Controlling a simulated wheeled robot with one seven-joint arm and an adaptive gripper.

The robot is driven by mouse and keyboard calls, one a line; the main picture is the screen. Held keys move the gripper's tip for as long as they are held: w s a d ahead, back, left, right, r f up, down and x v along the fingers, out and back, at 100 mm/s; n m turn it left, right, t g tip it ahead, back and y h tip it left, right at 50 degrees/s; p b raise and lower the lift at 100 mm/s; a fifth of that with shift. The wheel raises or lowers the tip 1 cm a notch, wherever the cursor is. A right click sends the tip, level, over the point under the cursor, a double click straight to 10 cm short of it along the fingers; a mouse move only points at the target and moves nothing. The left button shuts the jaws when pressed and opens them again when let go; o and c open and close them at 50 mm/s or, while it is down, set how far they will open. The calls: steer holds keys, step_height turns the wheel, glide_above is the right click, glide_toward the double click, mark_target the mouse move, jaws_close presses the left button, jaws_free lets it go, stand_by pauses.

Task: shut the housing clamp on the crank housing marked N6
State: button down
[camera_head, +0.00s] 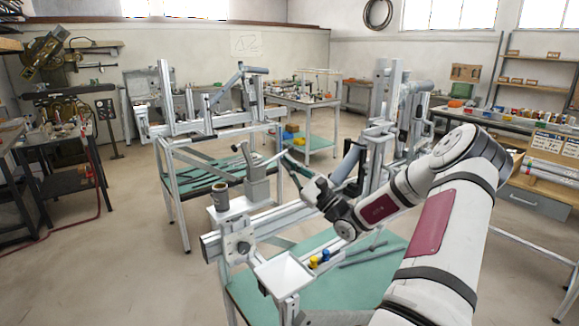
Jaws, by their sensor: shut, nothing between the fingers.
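No N6 mark is legible in this view, so I cannot tell for sure which part is the named crank housing. A grey upright clamp-like block (257,183) with a raised lever (243,153) stands on the near frame jig (222,243). Whether its clamp is open or shut is too small to tell. My gripper (288,160) is shut and empty, to the right of this block and close to it in the picture. I cannot tell whether they touch. My own wrist and arm hide part of the jig on the right.
A dark-topped cup (220,196) stands left of the block. Another frame stand (180,215) is behind. Open floor lies at left.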

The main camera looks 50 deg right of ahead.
step_height(320, 180, up, 3)
steer(key=n+y, duration=0.1)
steer(key=n, duration=0.1)
steer(key=n+g+y+p, duration=0.1)
steer(key=n+y, duration=0.1)
steer(key=n, duration=0.1)
steer(key=shift+a+f+n+g+p, duration=0.1)
steer(key=shift+n+g+p, duration=0.2)
steer(key=w+a+r+n+g+y+p, duration=0.1)
steer(key=a+r+n+g, duration=0.3)
steer(key=n, duration=0.6)
steer(key=shift+r+g+y, duration=0.4)
steer(key=shift+r+g, duration=0.2)
steer(key=shift+g, duration=0.2)
steer(key=shift+a+n, duration=0.1)
steer(key=shift+n, duration=0.2)
steer(key=w+d+b+v, duration=0.1)
steer(key=d+b+v, duration=0.1)
steer(key=v, duration=1)
steer(key=shift+s+d, duration=0.35)
steer(key=shift+d, duration=0.25)
